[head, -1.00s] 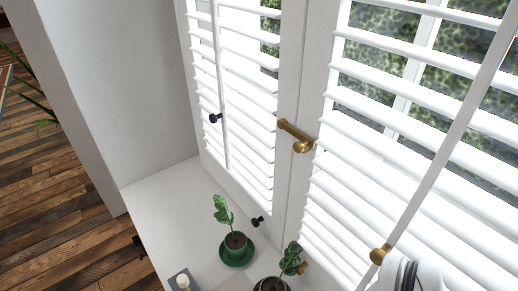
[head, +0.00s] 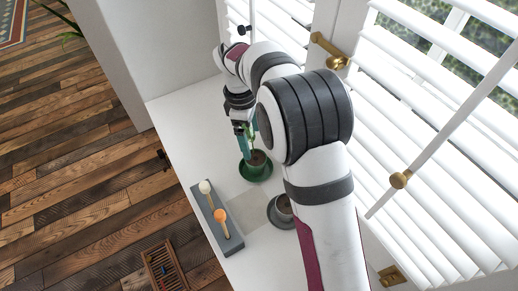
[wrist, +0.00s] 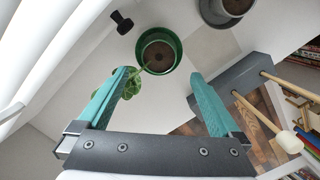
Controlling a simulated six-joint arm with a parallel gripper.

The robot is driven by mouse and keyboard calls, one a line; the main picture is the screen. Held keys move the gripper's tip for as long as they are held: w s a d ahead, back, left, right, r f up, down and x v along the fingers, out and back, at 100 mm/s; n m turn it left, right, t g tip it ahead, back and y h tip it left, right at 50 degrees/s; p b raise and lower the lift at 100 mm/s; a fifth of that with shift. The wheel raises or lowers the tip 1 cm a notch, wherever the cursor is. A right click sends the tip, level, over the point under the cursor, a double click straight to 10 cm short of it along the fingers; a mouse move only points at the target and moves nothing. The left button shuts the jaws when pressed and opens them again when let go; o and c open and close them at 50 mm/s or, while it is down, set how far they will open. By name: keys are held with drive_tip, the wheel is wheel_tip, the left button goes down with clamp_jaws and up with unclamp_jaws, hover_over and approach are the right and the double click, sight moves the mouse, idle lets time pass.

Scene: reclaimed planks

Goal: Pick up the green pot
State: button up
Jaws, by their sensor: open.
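The green pot (head: 257,160) stands upright on a green saucer on the white sill, with dark soil and a leafy plant in it. In the wrist view the green pot (wrist: 160,50) is ahead of the fingers, its stem and leaf bending toward the left finger. My gripper (head: 243,133) is close to the pot on its far-left side in the head view. In the wrist view my gripper (wrist: 160,75) has its two teal fingers wide apart, with nothing held between them. The leaf lies beside the left finger. My arm hides part of the plant in the head view.
A dark pot (head: 282,206) on a grey saucer stands nearer, beside my arm. A grey block (head: 217,220) with a white and an orange round-headed stick lies at the sill's left edge. White shutters (head: 440,110) border the right. The wooden floor lies beyond the sill.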

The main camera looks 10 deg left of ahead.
sight(256, 159)
drive_tip(key=f, duration=0.6)
drive_tip(key=d+f, duration=0.1)
drive_tip(key=f, duration=0.3)
drive_tip(key=shift+w+f, duration=0.1)
clamp_jaws()
